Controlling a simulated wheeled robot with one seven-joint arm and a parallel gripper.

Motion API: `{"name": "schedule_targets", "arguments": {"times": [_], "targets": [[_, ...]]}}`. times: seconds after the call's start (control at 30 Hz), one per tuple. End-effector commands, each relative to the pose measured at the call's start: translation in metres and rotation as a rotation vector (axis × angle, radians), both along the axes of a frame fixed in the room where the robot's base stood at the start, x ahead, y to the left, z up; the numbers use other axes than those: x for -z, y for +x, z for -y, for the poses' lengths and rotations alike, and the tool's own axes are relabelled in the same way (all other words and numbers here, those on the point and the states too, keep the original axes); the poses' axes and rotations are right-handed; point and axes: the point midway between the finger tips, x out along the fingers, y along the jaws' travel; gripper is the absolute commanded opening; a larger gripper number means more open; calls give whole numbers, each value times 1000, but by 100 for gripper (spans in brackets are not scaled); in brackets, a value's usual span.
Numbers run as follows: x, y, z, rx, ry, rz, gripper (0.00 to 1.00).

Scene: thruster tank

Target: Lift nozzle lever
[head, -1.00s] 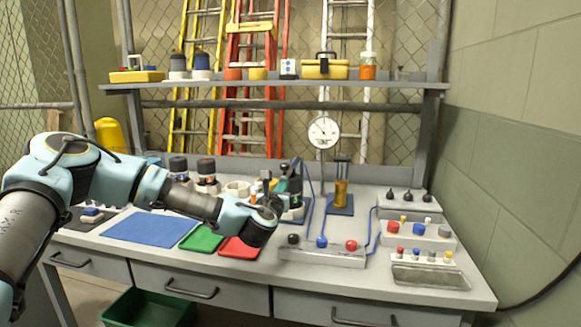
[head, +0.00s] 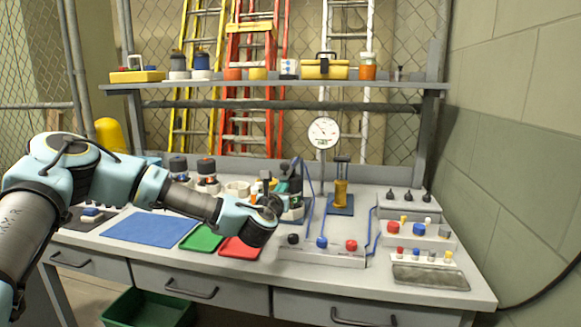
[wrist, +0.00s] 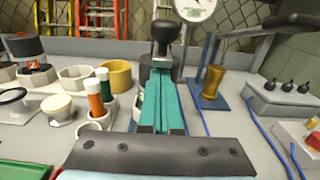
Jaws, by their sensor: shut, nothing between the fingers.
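My gripper (wrist: 163,75) is shut, with its teal fingers together and pointing away from the wrist. A dark upright part with a round black knob (wrist: 165,31) stands just beyond the fingertips. The fingers overlap its lower part, so I cannot tell whether they touch it. A brass cylinder (wrist: 212,80) on a blue base stands to the right, with a dark bar beside it; in the head view the brass cylinder (head: 341,192) is right of my gripper (head: 290,183). I cannot tell for certain which part is the nozzle lever.
A dial gauge (head: 324,132) stands behind. A grey block with coloured knobs (head: 322,250) and blue hoses lies in front right. Tubes with orange and green (wrist: 95,95) stand close left of the fingers. A blue mat (head: 152,232) leaves clear room at left.

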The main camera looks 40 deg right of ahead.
Motion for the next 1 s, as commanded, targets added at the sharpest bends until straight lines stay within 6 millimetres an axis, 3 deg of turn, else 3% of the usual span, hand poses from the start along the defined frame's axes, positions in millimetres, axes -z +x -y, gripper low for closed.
{"name": "schedule_targets", "arguments": {"times": [0.27, 1.0], "targets": [[-3, 0, 0, 0, 0, 0, 0], [-72, 6, 8, 0, -3, 2, 0]]}}
